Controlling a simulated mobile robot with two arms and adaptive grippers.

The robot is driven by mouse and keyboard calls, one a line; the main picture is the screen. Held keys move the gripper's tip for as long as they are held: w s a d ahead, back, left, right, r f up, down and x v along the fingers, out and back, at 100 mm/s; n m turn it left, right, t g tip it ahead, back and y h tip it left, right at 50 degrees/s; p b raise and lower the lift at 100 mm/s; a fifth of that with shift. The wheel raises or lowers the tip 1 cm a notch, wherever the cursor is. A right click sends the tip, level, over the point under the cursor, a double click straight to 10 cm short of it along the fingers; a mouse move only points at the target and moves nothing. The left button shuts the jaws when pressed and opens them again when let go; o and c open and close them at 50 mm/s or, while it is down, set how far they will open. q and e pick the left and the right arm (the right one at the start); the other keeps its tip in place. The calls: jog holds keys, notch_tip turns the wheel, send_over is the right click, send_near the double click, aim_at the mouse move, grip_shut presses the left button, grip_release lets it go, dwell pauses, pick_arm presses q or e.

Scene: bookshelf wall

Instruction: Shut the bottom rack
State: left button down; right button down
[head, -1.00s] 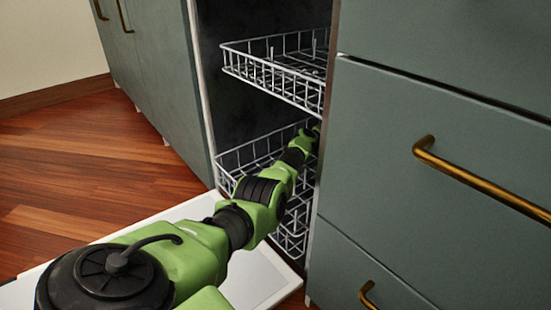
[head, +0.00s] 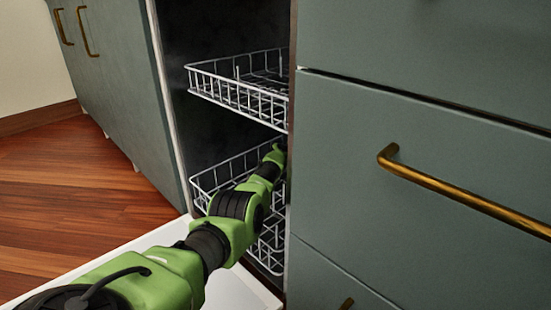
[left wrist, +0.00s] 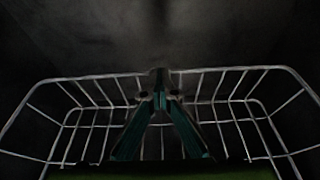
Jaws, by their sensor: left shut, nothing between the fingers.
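The bottom rack (head: 266,256) is a white wire basket low in the dark dishwasher cavity, partly covered by my left arm in the head view. Its near part shows above the inner end of the open door. My left arm reaches in over this rack, and its gripper end lies at the right cavity edge, mostly hidden there. In the left wrist view, my left gripper (left wrist: 160,98) is shut and empty, in front of the wire rim of a rack (left wrist: 225,72). I cannot tell whether the fingertips touch the wires. My right gripper is in neither view.
The upper rack (head: 236,94) sticks out above my left arm. The white dishwasher door (head: 125,243) lies open beneath my arm. Green drawers with a brass handle (head: 460,195) stand close on the right. Wood floor (head: 70,190) is clear at left.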

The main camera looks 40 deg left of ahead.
pick_arm(q)
jog(key=shift+s+a+r, duration=0.1)
jog(key=shift+s+a, duration=0.4)
jog(key=shift+s, duration=0.25)
jog(key=shift+s+d+r, duration=0.2)
jog(key=shift+s+d, duration=0.15)
jog(key=shift+s, duration=0.05)
jog(key=v, duration=0.9)
jog(key=shift+s+d, duration=0.15)
jog(key=shift+d, duration=0.15)
